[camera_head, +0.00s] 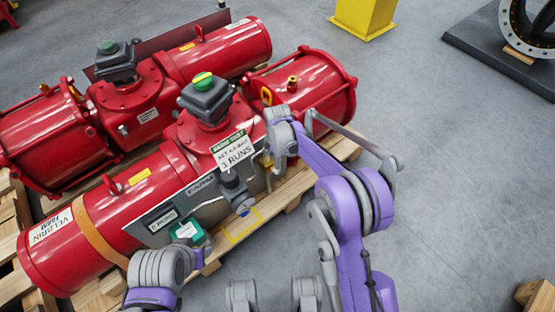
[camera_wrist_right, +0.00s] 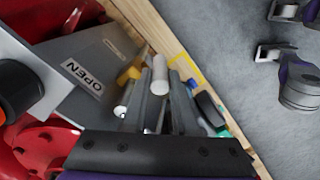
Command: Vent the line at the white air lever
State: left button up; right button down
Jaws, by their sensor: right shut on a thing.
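The white air lever (camera_wrist_right: 160,72) shows in the right wrist view as a white rounded cylinder end between my gripper fingers. My right gripper (camera_wrist_right: 160,108) is shut on it, with a grey finger on each side. In the head view my right gripper (camera_head: 268,157) is at the right end of the grey panel (camera_head: 206,210) on the front red actuator (camera_head: 165,183). The lever cannot be made out there. A yellow part (camera_wrist_right: 130,74) lies just beside the lever in the wrist view.
A second red actuator (camera_head: 133,108) lies behind the front one. Both rest on a wooden pallet (camera_head: 345,147). A yellow post (camera_head: 363,14) and a dark slab (camera_head: 490,55) stand farther back.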

jog(key=shift+d, duration=0.1)
jog(key=w+d+g+y+b, duration=0.1)
jog(key=d+y, duration=0.1)
jog(key=w+d+f+g+y+b, duration=0.1)
jog(key=w+d+g+y, duration=0.1)
jog(key=shift+f+y+b, duration=0.2)
jog(key=shift+y+b, duration=0.1)
jog(key=shift+b, duration=0.05)
